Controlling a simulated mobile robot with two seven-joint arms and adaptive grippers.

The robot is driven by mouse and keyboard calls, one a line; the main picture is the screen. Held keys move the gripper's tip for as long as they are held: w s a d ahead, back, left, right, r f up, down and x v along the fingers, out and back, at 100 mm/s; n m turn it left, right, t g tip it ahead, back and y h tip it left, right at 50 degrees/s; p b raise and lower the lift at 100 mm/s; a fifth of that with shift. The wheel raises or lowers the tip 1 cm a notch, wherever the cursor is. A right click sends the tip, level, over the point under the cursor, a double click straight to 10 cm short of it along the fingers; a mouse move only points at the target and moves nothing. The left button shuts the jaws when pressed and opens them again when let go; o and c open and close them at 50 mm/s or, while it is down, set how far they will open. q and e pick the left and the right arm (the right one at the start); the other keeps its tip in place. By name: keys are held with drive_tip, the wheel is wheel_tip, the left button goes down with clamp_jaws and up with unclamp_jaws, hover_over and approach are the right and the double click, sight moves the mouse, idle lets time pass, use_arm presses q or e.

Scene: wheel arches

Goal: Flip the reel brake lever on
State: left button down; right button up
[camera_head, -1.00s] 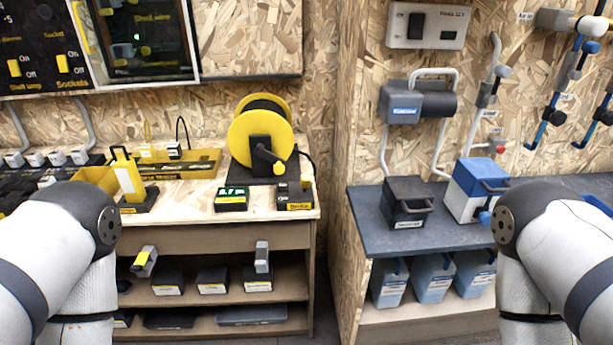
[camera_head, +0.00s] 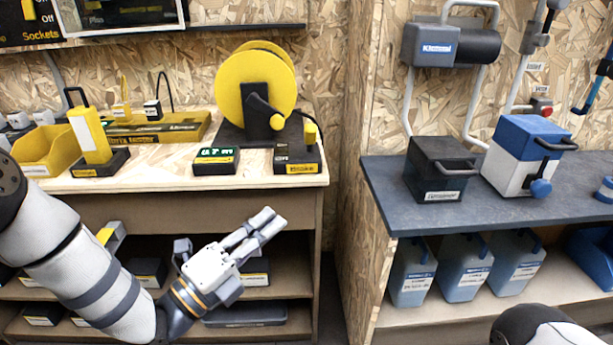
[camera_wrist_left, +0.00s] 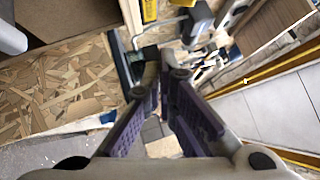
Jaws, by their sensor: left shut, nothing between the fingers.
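The yellow cable reel (camera_head: 230,90) stands on a black base on the wooden bench, with a black crank ending in a yellow knob (camera_head: 277,121). A small black box (camera_head: 298,158) with a yellow label sits at the bench's front right corner, just right of the reel's front. A yellow-topped upright piece (camera_head: 310,132) shows behind it; I cannot tell whether it is the brake lever. My left gripper (camera_head: 275,222) is shut and empty, in front of and below the bench edge, pointing up right. Its fingers (camera_wrist_left: 165,65) also show in the left wrist view. My right gripper is out of view.
Left of the box lies a black box with a green label (camera_head: 215,158). A yellow handled block (camera_head: 90,138) and a yellow bin (camera_head: 48,150) stand farther left. Lower shelves hold dark boxes. A separate blue-grey bench (camera_head: 380,185) is at the right, beyond a gap and wooden partition.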

sight(310, 140)
use_arm(q)
drive_tip(key=shift+w+r+m+h, duration=0.25)
drive_tip(key=shift+r+m+h, duration=0.35)
drive_tip(key=shift+r+m, duration=0.55)
drive_tip(key=x, duration=0.4)
drive_tip(key=w+a+b+x, duration=0.1)
drive_tip(key=x, duration=0.7)
drive_tip(key=shift+w+a+r+b, duration=0.25)
drive_tip(key=shift+a+r+b, duration=0.05)
drive_tip(key=shift+a+r, duration=0.1)
drive_tip(key=shift+w+r, duration=0.25)
drive_tip(key=shift+w, duration=0.15)
drive_tip(key=shift+r, duration=0.1)
